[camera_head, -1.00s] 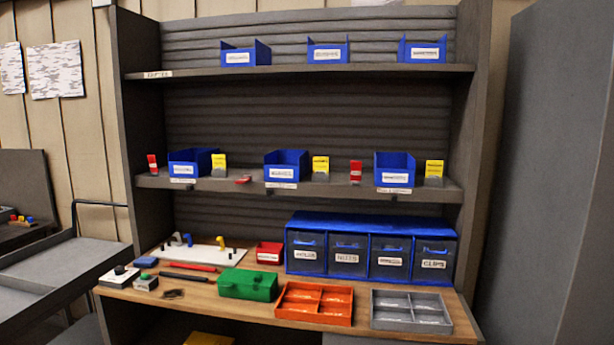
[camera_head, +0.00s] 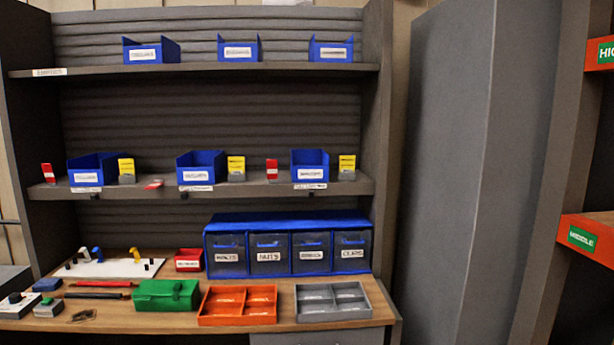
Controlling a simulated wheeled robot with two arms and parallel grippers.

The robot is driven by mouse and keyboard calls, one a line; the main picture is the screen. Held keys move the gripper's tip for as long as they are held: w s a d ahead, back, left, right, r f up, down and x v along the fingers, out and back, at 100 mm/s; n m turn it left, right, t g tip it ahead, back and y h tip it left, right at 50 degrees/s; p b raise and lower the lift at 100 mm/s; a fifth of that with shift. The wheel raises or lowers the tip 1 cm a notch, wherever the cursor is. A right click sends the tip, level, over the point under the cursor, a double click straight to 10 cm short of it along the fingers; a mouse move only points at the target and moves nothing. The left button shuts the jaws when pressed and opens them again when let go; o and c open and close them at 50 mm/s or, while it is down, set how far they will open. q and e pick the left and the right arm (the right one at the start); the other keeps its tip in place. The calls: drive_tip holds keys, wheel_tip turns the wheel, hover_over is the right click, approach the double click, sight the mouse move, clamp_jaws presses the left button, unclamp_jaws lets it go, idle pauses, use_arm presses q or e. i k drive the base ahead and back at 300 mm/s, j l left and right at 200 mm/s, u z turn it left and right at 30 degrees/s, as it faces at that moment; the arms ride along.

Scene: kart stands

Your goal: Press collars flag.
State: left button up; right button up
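The middle shelf (camera_head: 335,187) holds blue bins, red flags and yellow cards. A red flag (camera_head: 47,174) stands upright at the far left, and another red flag (camera_head: 272,170) stands upright left of the right bin (camera_head: 310,174). A third red flag (camera_head: 153,184) lies flat between the left bin (camera_head: 86,178) and the middle bin (camera_head: 197,175). Yellow cards (camera_head: 236,167) stand right of each bin. Bin labels are too blurred to tell which is collars. Neither of my grippers is in view.
The wooden bench (camera_head: 215,323) holds a green box (camera_head: 166,295), an orange tray (camera_head: 237,320), a grey tray (camera_head: 333,318), and blue drawers (camera_head: 288,222). A tall grey cabinet (camera_head: 445,170) stands right of the shelf, with another rack bearing orange bins (camera_head: 590,238) beyond it.

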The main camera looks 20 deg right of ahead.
sight(48, 170)
drive_tip(key=i+j+u, duration=0.15)
drive_tip(key=i+j, duration=1.25)
drive_tip(key=j, duration=0.1)
